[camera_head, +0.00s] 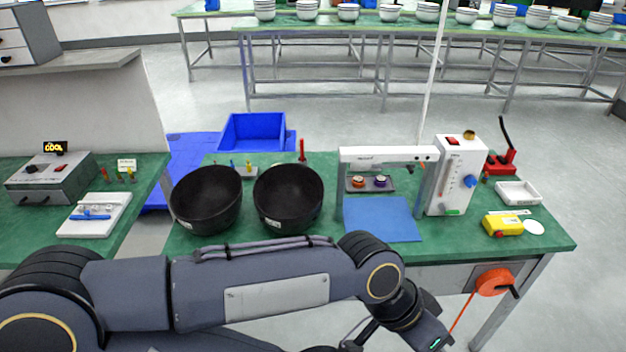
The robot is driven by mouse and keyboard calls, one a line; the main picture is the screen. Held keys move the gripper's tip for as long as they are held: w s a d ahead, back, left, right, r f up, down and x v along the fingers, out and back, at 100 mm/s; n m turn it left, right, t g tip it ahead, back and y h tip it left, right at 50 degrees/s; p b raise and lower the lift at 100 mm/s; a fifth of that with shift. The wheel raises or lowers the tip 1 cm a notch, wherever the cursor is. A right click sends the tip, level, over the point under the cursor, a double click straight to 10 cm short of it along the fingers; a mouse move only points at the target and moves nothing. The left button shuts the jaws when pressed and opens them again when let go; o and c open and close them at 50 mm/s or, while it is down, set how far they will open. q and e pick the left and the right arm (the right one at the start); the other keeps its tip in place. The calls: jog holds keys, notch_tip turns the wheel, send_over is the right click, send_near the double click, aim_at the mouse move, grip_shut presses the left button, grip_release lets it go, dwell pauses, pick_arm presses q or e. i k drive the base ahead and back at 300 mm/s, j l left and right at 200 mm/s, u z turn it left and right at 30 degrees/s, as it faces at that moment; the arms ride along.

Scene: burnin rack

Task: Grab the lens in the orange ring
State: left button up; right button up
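A small lens in an orange ring (359,182) sits on a dark grey holder (351,188) on the green table, seen through a white frame. A similar lens in a purple ring (380,181) sits just right of it. Both look upright and uncovered. My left arm crosses the bottom of the view from the left, in front of the table. Its far end bends down past the lower edge, well short of the lenses, and its fingertips do not show. My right gripper is not in view.
The white frame (388,154) spans over the lenses, with a blue mat (382,220) in front. A white device (455,178) stands to the right. Two black bowls (288,196) stand to the left. An orange reel (493,282) hangs at the front edge.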

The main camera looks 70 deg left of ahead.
aim_at(358, 182)
jog(key=u, duration=1.95)
